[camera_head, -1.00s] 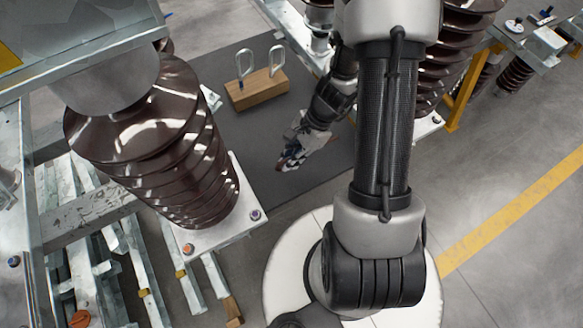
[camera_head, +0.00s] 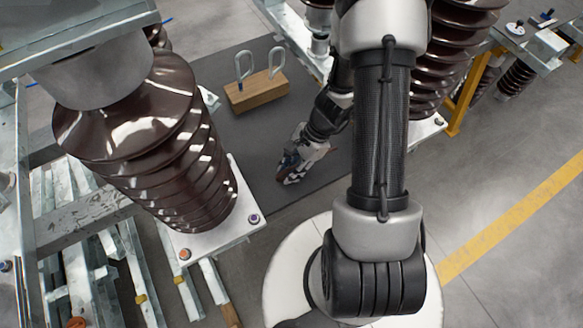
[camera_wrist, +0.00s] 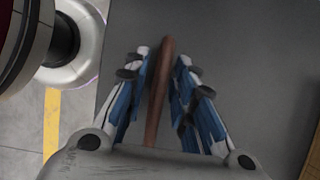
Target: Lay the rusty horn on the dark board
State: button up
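The rusty horn (camera_wrist: 160,85) is a thin brown rod in the wrist view. It runs up the picture between the blue-and-white fingers of my gripper (camera_wrist: 165,62), which close in on it near their tips. Its lower end is hidden by the gripper body. The dark board (camera_head: 255,155) is a flat grey-black sheet, which also fills much of the wrist view (camera_wrist: 240,50). In the head view my gripper (camera_head: 287,176) is low over the middle of the board, pointing down-left. The horn cannot be made out there, and its gap to the board cannot be told.
A wooden block (camera_head: 257,92) with two metal loops stands on the board's far part. A large brown ribbed insulator (camera_head: 160,135) on a white base plate (camera_head: 230,222) stands left of the board. Another insulator (camera_head: 440,65) stands right, behind my arm.

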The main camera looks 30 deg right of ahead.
dwell(0.3)
jog(key=p+v, duration=0.5)
jog(key=v, duration=0.7)
jog(key=a+r+n+h, duration=0.1)
jog(key=a+r+n, duration=0.15)
jog(key=r, duration=0.25)
jog(key=s+a+r+n+t+h, duration=0.1)
jog(key=r+n, duration=0.2)
jog(key=r, duration=0.3)
jog(key=a+r+n+h, duration=0.1)
jog(key=a+r+n, duration=0.15)
jog(key=r, duration=0.25)
jog(key=s+a+r+n+t, duration=0.1)
jog(key=s+r+n, duration=0.2)
jog(key=s+a+r+n+t+h, duration=0.1)
jog(key=s+r+n, duration=0.2)
jog(key=r, duration=0.1)
jog(key=s+a+r+n+t+h, duration=0.1)
jog(key=s+a+r+n, duration=0.1)
jog(key=s+r+n, duration=0.2)
jog(key=shift+r+t+p, duration=0.25)
jog(key=shift+t+p, duration=0.05)
jog(key=shift+w, duration=0.1)
